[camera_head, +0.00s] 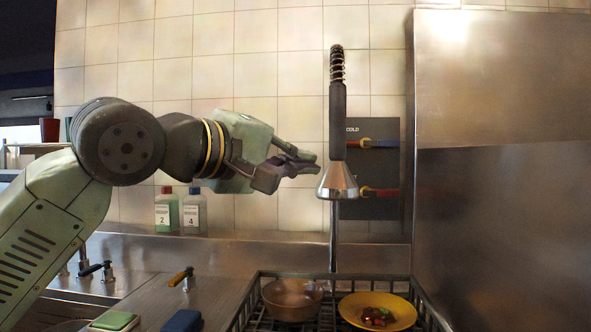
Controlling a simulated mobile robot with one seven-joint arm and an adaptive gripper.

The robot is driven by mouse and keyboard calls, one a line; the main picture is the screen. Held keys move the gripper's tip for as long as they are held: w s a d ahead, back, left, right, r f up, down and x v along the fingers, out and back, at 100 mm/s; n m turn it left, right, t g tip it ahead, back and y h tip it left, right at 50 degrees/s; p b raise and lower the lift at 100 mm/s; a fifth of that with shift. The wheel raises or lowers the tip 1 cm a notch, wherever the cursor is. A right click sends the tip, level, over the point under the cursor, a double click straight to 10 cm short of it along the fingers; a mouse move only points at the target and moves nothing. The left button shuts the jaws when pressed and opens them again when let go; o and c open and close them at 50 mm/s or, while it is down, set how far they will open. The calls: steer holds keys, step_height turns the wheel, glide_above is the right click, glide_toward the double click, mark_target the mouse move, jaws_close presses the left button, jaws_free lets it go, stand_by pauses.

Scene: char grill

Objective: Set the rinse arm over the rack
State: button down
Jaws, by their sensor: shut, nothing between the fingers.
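The rinse arm (338,122) hangs upright in the middle of the view, with a spring at its top, a dark handle and a metal spray head (337,180) at its lower end. The spray head shows above the rack (424,304), over the gap between the bowl and the plate; its depth relative to the rack is hard to judge. My gripper (311,163) reaches in from the left with its fingers together and empty. Its tips are just left of the spray head and appear close to it; I cannot tell whether they touch.
The rack holds a metal bowl (291,301) and a yellow plate (377,313) with food scraps. A dark panel (378,211) with blue and red valve levers is on the tiled wall behind. Two bottles (181,212) stand at the wall. A large steel housing (503,180) closes off the right.

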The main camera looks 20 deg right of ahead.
steer(key=shift+s+a+r+b, duration=0.1)
steer(key=shift+s+a, duration=0.2)
steer(key=shift+s, duration=0.55)
steer(key=shift+s+a+r+b, duration=0.15)
steer(key=shift+s+a, duration=0.2)
steer(key=shift+s, duration=0.45)
steer(key=shift+s+a+b, duration=0.1)
steer(key=shift+s+a, duration=0.2)
steer(key=shift+s, duration=0.55)
